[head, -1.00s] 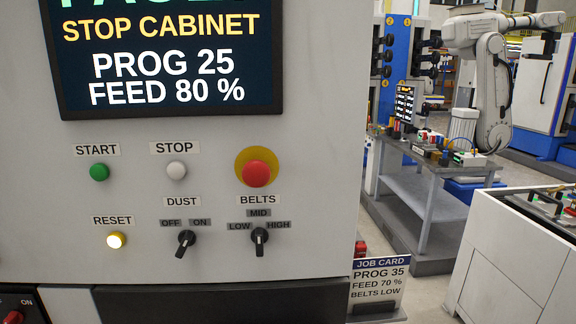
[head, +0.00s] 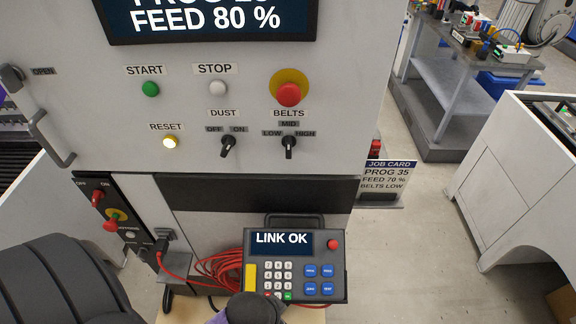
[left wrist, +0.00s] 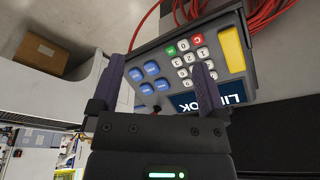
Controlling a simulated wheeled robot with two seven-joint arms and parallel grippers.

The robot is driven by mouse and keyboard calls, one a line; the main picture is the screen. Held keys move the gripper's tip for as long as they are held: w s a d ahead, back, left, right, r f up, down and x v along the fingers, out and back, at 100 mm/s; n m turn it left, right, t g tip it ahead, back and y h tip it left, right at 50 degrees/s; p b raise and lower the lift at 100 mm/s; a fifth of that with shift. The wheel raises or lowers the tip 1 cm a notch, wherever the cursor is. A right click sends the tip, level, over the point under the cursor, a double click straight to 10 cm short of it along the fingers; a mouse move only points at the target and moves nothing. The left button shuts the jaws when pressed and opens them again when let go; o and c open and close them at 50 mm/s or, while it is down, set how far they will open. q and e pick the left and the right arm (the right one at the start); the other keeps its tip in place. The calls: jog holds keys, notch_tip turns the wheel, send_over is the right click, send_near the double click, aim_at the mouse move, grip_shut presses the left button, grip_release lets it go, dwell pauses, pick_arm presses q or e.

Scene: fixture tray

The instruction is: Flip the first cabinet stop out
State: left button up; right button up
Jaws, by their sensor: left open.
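The cabinet front (head: 330,75) carries a round red mushroom button on a yellow disc (head: 289,92) above the BELTS switch. A white STOP button (head: 218,88) sits left of it. A black side panel at the left holds a red switch (head: 97,197) marked OFF and ON, and a red knob (head: 110,225) by a yellow disc. The small lettering there is unclear. A control pendant (head: 334,290) reads LINK OK and has a red button (head: 334,244). My left gripper (left wrist: 158,65) is open, its purple fingers apart with the pendant beyond them. My right gripper is out of view.
A red cable (head: 216,266) lies coiled left of the pendant. A job card (head: 385,180) stands right of the cabinet. A white cabinet (head: 510,170) is at the right, with open floor between.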

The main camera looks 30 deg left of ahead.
pick_arm(q)
jog(key=w+r+p+v, duration=0.1)
jog(key=w+p+v, duration=0.1)
jog(key=v, duration=0.6)
jog(key=w+p+v, duration=0.2)
jog(key=p+v, duration=0.1)
jog(key=v, duration=0.6)
jog(key=n+t+y+b, duration=0.1)
jog(key=n+t+y, duration=0.75)
jog(key=t, duration=0.45)
send_near(289, 99)
jog(key=w, duration=0.2)
jog(key=shift+y, duration=0.45)
jog(key=p+x, duration=0.1)
jog(key=x, duration=0.3)
jog(key=p+x, duration=0.1)
jog(key=x, duration=0.3)
jog(key=shift+a+p, duration=0.35)
jog(key=shift+p, duration=0.05)
jog(key=shift+w+a+f, duration=0.1)
jog(key=shift+w+a, duration=0.15)
jog(key=shift+w, duration=0.15)
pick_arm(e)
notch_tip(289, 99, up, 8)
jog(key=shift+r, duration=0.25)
pick_arm(q)
jog(key=shift+c, duration=0.2)
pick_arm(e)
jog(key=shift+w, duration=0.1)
